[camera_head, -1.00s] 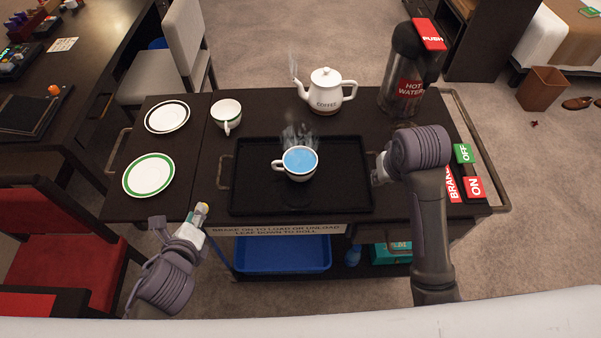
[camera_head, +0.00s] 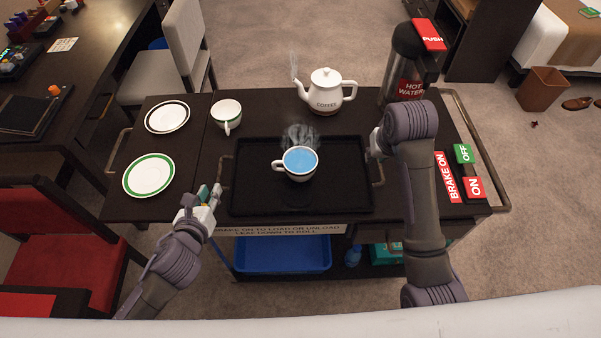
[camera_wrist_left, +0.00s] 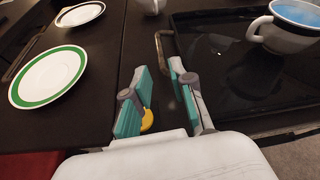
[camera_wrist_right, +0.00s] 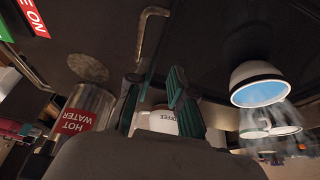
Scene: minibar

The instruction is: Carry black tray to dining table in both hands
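The black tray (camera_head: 250,200) lies flat on the dark cart top, with a metal handle at each short side. A white cup (camera_head: 299,173) of steaming blue liquid stands on it. My left gripper (camera_head: 213,192) is open and empty beside the tray's left handle. The left wrist view shows that handle (camera_wrist_left: 160,45) just beyond the parted teal fingertips. My right gripper (camera_head: 372,147) is at the tray's right edge near the right handle (camera_head: 377,172). In the right wrist view its fingers (camera_wrist_right: 155,85) are parted, with the handle (camera_wrist_right: 145,35) ahead of them.
Plates (camera_head: 149,175), another cup (camera_head: 227,114), a steaming coffee pot (camera_head: 327,92) and a hot water flask (camera_head: 408,70) share the cart. Brake labels (camera_head: 447,178) lie at its right. A dark table (camera_head: 90,60) with chairs (camera_head: 183,45) stands at left. Carpet is open behind the cart.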

